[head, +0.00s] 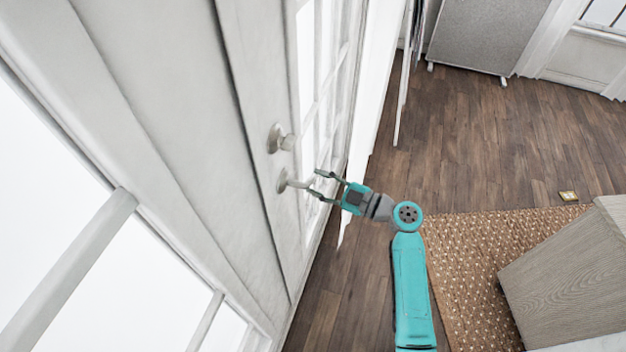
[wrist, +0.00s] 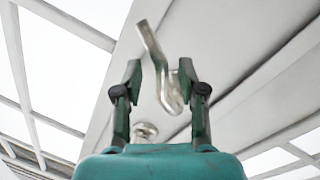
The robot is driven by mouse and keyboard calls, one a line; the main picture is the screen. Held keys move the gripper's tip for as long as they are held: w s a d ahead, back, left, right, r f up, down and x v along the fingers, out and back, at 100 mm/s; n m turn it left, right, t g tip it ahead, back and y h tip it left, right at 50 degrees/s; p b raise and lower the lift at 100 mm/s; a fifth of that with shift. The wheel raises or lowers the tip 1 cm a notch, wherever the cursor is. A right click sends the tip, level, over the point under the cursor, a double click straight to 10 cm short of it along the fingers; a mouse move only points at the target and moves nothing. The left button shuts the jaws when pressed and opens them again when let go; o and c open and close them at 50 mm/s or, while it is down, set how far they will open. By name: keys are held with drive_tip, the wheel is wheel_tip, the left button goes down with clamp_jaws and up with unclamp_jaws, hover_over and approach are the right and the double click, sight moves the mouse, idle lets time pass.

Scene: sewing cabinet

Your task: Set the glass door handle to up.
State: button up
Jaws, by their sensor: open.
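The glass door (head: 268,75) is pale, with glazed panes, and stands on the left of the head view. Its silvery lever handle (head: 296,184) sticks out from a round plate below a round knob (head: 280,139). The lever looks roughly level, pointing right. My teal gripper (head: 315,182) is at the lever's free end, fingers apart. In the wrist view, the handle (wrist: 153,50) shows between the open fingertips of my gripper (wrist: 160,69), with the knob (wrist: 145,131) lower in the picture. I cannot tell whether either finger touches the lever.
Brown wooden floor (head: 480,130) lies open to the right of the door. A woven rug (head: 460,265) and a grey wooden cabinet (head: 565,270) are at the lower right. A grey panel on feet (head: 487,35) stands at the back.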

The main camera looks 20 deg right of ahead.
drive_tip(key=shift+x, duration=1.05)
clamp_jaws()
drive_tip(key=n, duration=0.1)
drive_tip(key=r+n, duration=0.1)
drive_tip(key=n, duration=0.1)
drive_tip(key=w+d+r+n, duration=0.1)
drive_tip(key=shift+r+y, duration=0.1)
drive_tip(key=shift+y, duration=0.2)
drive_tip(key=shift+w+d+r+n+y, duration=0.1)
drive_tip(key=shift+r+n, duration=0.25)
drive_tip(key=shift+n, duration=0.35)
drive_tip(key=shift+s+a+r+n+y, duration=0.1)
drive_tip(key=shift+r+n, duration=0.25)
drive_tip(key=shift+n, duration=0.35)
drive_tip(key=shift+w+d+r+n+y, duration=0.1)
drive_tip(key=shift+r+n, duration=0.25)
drive_tip(key=shift+n, duration=0.35)
unclamp_jaws()
